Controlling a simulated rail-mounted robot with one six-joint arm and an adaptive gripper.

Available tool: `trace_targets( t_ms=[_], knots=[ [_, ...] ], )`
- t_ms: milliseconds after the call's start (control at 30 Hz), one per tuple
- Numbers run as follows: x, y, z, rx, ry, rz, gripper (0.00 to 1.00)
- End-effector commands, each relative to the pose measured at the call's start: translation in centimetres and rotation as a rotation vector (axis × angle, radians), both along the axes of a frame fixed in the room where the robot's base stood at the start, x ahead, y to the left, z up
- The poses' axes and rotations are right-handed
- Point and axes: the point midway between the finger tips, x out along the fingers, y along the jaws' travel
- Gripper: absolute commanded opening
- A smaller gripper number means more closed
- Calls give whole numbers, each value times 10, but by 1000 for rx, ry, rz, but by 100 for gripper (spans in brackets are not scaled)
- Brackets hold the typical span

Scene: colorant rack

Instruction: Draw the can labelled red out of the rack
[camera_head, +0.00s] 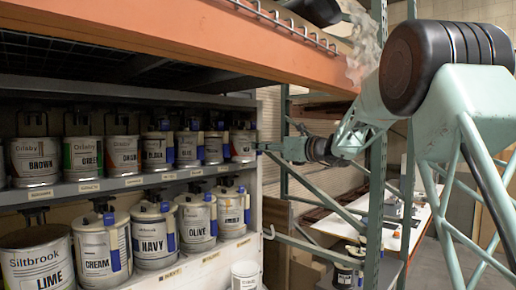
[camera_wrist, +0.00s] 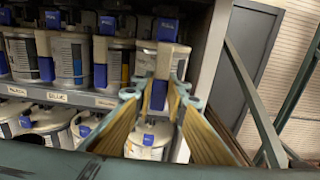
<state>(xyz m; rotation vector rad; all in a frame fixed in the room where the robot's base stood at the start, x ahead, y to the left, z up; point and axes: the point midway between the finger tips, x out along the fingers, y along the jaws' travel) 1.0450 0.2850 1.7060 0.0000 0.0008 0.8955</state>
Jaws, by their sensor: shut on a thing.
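The rightmost can (camera_head: 243,146) on the upper shelf is white with a reddish band on its label. Its printed word is too small to read surely, so I cannot confirm that it is the can labelled red. My gripper (camera_head: 262,147) reaches it from the right and is shut on it. In the wrist view the two fingers (camera_wrist: 159,97) close in on the front of this can, around its blue strip (camera_wrist: 159,94). A blue tab (camera_wrist: 167,30) shows on top of the can. The can stands at shelf level, and the fingers hide part of it.
The rack's upper shelf (camera_head: 100,187) holds a row of cans close to the left of the gripped one. Below stand LIME (camera_head: 38,262), CREAM, NAVY (camera_head: 152,244), OLIVE and another can. An orange beam (camera_head: 200,35) runs above. A green upright (camera_head: 376,200) stands right of the rack.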

Motion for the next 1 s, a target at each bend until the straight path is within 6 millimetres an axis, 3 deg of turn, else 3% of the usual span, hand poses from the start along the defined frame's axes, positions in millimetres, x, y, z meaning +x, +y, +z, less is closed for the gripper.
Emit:
trace_targets(
  t_ms=[1000],
  knots=[
    [-24, -30, 3, 2, -3, 0, 0]
  ],
)
